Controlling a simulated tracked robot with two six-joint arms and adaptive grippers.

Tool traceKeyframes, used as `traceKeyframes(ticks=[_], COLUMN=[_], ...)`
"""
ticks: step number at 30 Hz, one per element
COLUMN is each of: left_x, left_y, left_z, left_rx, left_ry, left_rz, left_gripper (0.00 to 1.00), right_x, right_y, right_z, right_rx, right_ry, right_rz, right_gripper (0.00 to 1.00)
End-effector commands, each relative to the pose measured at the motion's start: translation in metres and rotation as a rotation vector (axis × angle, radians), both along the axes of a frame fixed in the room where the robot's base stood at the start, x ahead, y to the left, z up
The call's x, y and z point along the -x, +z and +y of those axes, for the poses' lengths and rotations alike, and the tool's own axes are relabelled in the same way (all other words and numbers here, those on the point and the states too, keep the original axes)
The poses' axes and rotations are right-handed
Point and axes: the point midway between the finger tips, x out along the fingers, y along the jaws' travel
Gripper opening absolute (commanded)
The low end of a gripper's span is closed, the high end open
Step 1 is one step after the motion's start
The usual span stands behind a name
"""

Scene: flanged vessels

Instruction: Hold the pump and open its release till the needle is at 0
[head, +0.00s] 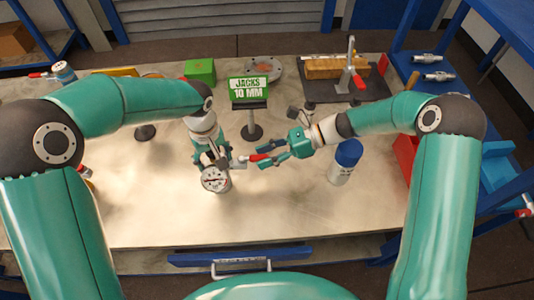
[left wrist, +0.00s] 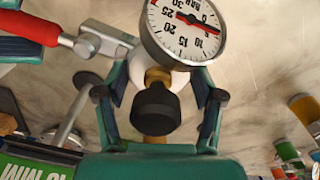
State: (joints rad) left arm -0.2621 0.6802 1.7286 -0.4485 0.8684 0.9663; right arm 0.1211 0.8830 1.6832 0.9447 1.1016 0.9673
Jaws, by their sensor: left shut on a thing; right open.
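The pump (head: 215,180) is a grey body with a round white dial, low in the middle of the head view. In the left wrist view its gauge (left wrist: 184,35) reads in bar; the red needle lies toward the dial's right side, off 0, its exact reading unclear. My left gripper (head: 213,160) is shut on the pump, its fingers either side of the brass neck and black knob (left wrist: 155,108). A red-handled lever (left wrist: 30,27) sticks out from the pump's side. My right gripper (head: 270,156) is open, its fingers around or beside the red handle; contact is unclear.
A blue-capped bottle (head: 345,162) stands right of my right gripper. A green box (head: 200,70) and a dark fixture (head: 320,86) are at the back. The front of the table (head: 270,215) is clear.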

Motion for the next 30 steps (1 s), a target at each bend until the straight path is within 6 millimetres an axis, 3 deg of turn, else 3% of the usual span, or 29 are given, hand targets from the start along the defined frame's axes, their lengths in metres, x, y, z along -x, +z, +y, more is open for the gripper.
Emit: traceKeyframes(ticks=[1,9,30], left_x=[0.0058,0.0058,0.0057], left_y=[-0.0095,-0.0095,-0.0095], left_z=[0.0014,0.0015,0.0017], left_rx=[-0.008,-0.008,-0.008], left_ry=[-0.004,-0.004,-0.003], left_rz=[0.023,0.023,0.022], left_gripper=[0.11,0.11,0.11], right_x=[0.0000,-0.0001,0.0067], right_y=[-0.0015,-0.0013,0.0011], right_z=[-0.0001,-0.0003,0.0009], right_rx=[0.000,0.000,-0.009], right_ry=[0.000,0.000,-0.086], right_rz=[0.000,0.000,0.002], right_gripper=[0.46,0.01,0.00])
